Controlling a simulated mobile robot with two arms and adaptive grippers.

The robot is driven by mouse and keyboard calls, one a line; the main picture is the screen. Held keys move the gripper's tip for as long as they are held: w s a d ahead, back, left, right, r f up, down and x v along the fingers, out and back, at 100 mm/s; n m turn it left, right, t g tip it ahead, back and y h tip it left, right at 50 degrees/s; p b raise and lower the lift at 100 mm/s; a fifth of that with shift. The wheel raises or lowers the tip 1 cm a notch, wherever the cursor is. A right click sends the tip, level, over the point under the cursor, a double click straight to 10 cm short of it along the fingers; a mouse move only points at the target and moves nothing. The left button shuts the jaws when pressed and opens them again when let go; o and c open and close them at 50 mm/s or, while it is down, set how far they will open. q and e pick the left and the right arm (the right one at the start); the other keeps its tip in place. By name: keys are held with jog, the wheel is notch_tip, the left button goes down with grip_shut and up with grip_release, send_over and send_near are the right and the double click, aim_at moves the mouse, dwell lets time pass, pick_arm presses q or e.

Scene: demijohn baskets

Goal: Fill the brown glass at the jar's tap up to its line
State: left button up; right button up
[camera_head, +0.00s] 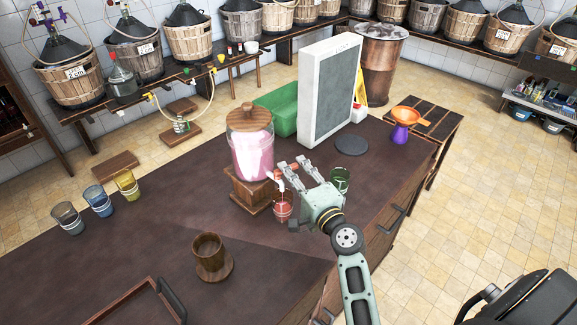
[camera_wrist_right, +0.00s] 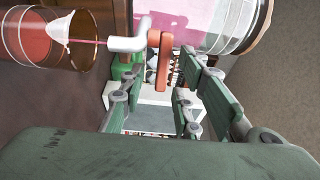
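The brown glass (camera_head: 207,246) stands upright on a round wooden coaster (camera_head: 214,268) at the front of the table. The glass jar (camera_head: 252,150) of pink liquid sits on a wooden stand (camera_head: 248,193). A reddish glass (camera_head: 283,208) with pale line marks is under its tap; in the wrist view this glass (camera_wrist_right: 32,40) has a thin pink stream running into it from the white spout (camera_wrist_right: 126,44). My right gripper (camera_head: 290,170) is open at the tap's orange lever (camera_wrist_right: 159,62), fingers apart; contact is unclear. My left gripper is not in view.
A green glass (camera_head: 340,179) stands just behind my right gripper. Grey (camera_head: 68,217), blue (camera_head: 99,201) and yellow (camera_head: 127,184) glasses line the left edge. A tray (camera_head: 135,297) lies at front left. A grey panel (camera_head: 330,90) stands behind the jar.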

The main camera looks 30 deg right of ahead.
jog(key=shift+w+a+r, duration=0.1)
jog(key=shift+w+a, duration=0.05)
jog(key=shift+w, duration=0.5)
jog(key=shift+w+a, duration=0.15)
jog(key=shift+w, duration=0.45)
jog(key=c, duration=0.5)
grip_shut()
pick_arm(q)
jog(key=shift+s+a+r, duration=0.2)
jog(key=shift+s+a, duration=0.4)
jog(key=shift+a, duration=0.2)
